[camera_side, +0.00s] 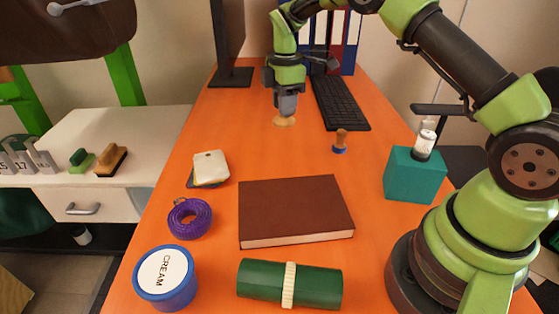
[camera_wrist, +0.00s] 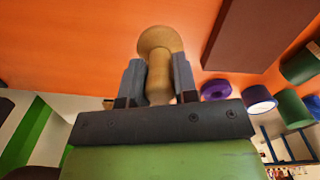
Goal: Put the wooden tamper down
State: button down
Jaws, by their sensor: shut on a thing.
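The wooden tamper (camera_wrist: 160,45) is pale wood with a rounded, wider end and a narrower neck. My gripper (camera_wrist: 158,82) is shut on its neck, with one finger on each side. In the side view my gripper (camera_side: 287,103) points down over the far part of the orange table (camera_side: 215,120). The tamper's wide end (camera_side: 284,122) shows just below the fingers, at or very near the table top. I cannot tell whether it touches. The fingers hide the rest of the tamper in the side view.
A black keyboard (camera_side: 340,103) and a small wooden-handled stamp (camera_side: 340,141) are to the right.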

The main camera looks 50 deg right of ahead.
jog(key=shift+n, duration=0.3)
jog(key=f, duration=0.6)
jog(key=a+f, duration=0.1)
jog(key=f, duration=0.3)
jog(key=shift+w+a, duration=0.1)
jog(key=shift+w, duration=0.1)
jog(key=shift+f, duration=0.1)
jog(key=c, duration=0.9)
grip_release()
jog(key=shift+f, duration=0.1)
